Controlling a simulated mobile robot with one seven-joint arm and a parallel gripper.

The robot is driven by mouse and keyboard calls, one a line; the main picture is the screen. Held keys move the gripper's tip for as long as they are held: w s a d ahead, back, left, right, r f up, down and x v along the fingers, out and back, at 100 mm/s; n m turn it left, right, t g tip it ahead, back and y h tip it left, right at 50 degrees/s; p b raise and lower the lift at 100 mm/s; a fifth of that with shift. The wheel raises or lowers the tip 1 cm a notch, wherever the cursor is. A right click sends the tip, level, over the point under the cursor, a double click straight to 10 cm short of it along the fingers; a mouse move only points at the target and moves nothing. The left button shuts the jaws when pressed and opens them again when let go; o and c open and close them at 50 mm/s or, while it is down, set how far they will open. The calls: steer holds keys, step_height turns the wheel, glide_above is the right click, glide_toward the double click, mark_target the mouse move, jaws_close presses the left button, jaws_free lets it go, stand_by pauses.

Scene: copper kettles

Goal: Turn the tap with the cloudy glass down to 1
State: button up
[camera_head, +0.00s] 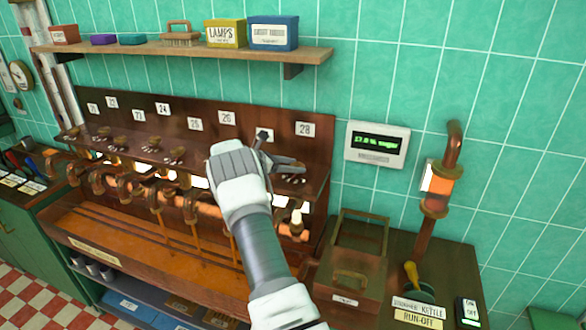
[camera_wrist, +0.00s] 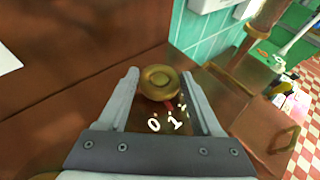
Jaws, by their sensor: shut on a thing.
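My gripper (camera_head: 282,157) is at the right end of the tap rack, below the labels by 28. In the wrist view its two fingers stand on either side of a round brass tap knob (camera_wrist: 160,79) and are shut on it. A short red pointer (camera_wrist: 168,103) shows below the knob, roughly toward the white 1 (camera_wrist: 176,122); a white 0 (camera_wrist: 154,125) is left of it. Higher marks are partly hidden by the right finger. A pale, bright glass (camera_head: 297,216) shows low at the rack's right end; whether it is cloudy and belongs to this knob I cannot tell.
More taps with copper pipes line the wooden rack (camera_head: 215,112) to the left, some hidden by my arm. A wall display (camera_head: 377,144) and copper run-off pipe (camera_head: 430,215) are to the right. A wooden box (camera_head: 350,283) stands below. A shelf (camera_head: 180,53) runs above.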

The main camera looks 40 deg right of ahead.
steer(key=shift+w+d+m+g+b, duration=0.1)
steer(key=shift+m+g+b, duration=0.5)
steer(key=shift+g, duration=0.1)
stand_by(0.3)
steer(key=o, duration=1.4)
steer(key=shift+c, duration=0.2)
steer(key=b+v, duration=0.1)
steer(key=v, duration=1.6)
steer(key=shift+r, duration=0.35)
steer(key=shift+w+r, duration=0.1)
steer(key=shift+w, duration=0.05)
